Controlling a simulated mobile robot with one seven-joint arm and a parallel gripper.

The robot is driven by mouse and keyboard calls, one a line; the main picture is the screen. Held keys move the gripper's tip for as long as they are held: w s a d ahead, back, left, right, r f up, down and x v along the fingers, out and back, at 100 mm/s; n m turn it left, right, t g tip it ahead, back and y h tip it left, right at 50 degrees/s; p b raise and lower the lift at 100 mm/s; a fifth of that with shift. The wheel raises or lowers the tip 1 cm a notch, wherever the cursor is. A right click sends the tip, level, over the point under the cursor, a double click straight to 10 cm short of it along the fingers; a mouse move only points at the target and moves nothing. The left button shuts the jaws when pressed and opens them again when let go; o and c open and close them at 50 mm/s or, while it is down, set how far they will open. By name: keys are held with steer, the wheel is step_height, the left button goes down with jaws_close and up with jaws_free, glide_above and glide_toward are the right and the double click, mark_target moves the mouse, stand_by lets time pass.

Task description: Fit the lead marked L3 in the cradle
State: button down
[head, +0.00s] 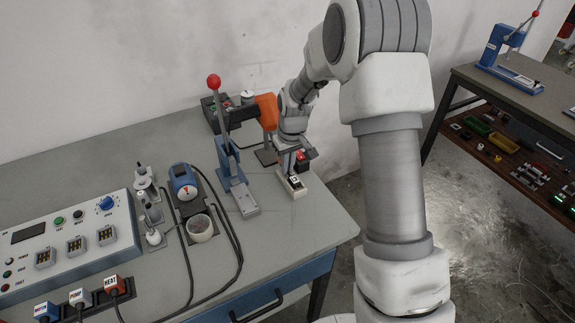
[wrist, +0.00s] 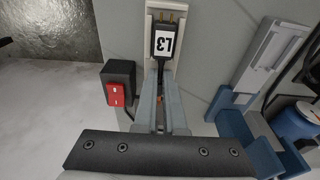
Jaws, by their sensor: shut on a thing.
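The lead marked L3 (wrist: 164,44) has a black plug with a white label and gold pins pointing away from my gripper. In the wrist view it lies lengthwise over the pale cradle (wrist: 152,10), with the cradle's rim showing around it. My gripper (wrist: 161,74) is shut on the narrow rear end of the lead, behind the label. In the head view the plug (head: 294,180) is at the cradle (head: 298,193), below my gripper (head: 289,168). I cannot tell whether the plug rests fully in the cradle or sits slightly above it. The fingers hide the plug's rear.
A black box with a red switch (wrist: 116,92) stands close beside my gripper. A blue lever press (head: 238,180) stands left of the cradle in the head view. A control panel (head: 65,240) and several plugged leads occupy the left. The table's right edge is near.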

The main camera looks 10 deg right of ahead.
steer(key=c, duration=0.9)
jaws_free()
step_height(320, 180, up, 18)
steer(key=s+f+p, duration=0.1)
steer(key=s+p, duration=0.1)
steer(key=s, duration=0.1)
steer(key=s+d+r+m+t+p, duration=0.2)
steer(key=s+r, duration=0.9)
steer(key=s, duration=0.2)
steer(key=shift+m+t+h, duration=0.3)
steer(key=shift+m+t, duration=0.5)
steer(key=shift+t, duration=0.1)
steer(key=s, duration=0.9)
steer(key=s+d+r, duration=0.1)
steer(key=s, duration=0.4)
steer(key=shift+p, duration=0.4)
